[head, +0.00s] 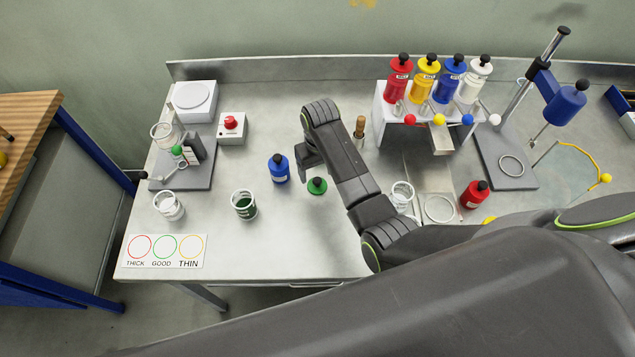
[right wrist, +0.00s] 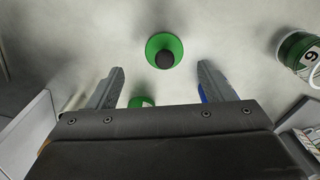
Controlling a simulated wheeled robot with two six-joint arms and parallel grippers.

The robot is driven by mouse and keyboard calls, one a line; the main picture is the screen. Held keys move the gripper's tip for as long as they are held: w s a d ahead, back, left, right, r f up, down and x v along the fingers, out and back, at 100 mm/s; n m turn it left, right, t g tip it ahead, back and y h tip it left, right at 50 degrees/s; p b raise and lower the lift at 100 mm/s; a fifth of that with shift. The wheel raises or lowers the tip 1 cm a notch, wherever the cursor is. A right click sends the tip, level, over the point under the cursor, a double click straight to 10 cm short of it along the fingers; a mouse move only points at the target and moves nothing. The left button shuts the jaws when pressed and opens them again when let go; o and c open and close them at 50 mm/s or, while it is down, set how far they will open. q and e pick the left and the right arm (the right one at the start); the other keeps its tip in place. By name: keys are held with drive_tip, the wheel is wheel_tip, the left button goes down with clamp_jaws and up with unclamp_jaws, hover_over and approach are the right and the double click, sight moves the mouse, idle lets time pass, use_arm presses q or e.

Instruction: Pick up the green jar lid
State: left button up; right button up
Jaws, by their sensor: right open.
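The green jar lid (head: 317,186), a green disc with a dark knob, lies on the steel table, right of a blue bottle (head: 279,168). In the right wrist view the lid (right wrist: 164,50) lies beyond the fingertips, roughly centred between them and apart from both. My right gripper (head: 309,158) is above the table just behind the lid in the head view. Its two fingers are spread and empty in the right wrist view (right wrist: 160,78). Another green thing (right wrist: 141,101) shows partly between the fingers, mostly hidden by the gripper body. My left gripper is not in view.
A cup of green paint (head: 244,205) stands left of the lid. A rack (head: 380,115) of red, yellow, blue and white bottles is at the back right. A red bottle (head: 474,195) stands right of my arm. The table around the lid's front is clear.

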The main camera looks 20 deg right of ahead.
sight(317, 180)
drive_tip(key=shift+w+a+f, duration=0.1)
drive_tip(key=shift+f, duration=0.3)
drive_tip(key=f, duration=0.2)
drive_tip(key=f+p, duration=0.1)
drive_tip(key=shift+a+f, duration=0.2)
drive_tip(key=shift+f, duration=0.15)
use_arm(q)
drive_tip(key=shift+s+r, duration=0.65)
use_arm(e)
drive_tip(key=shift+f, duration=0.6)
drive_tip(key=c, duration=1)
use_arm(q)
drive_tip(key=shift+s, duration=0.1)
use_arm(e)
drive_tip(key=shift+c, duration=0.2)
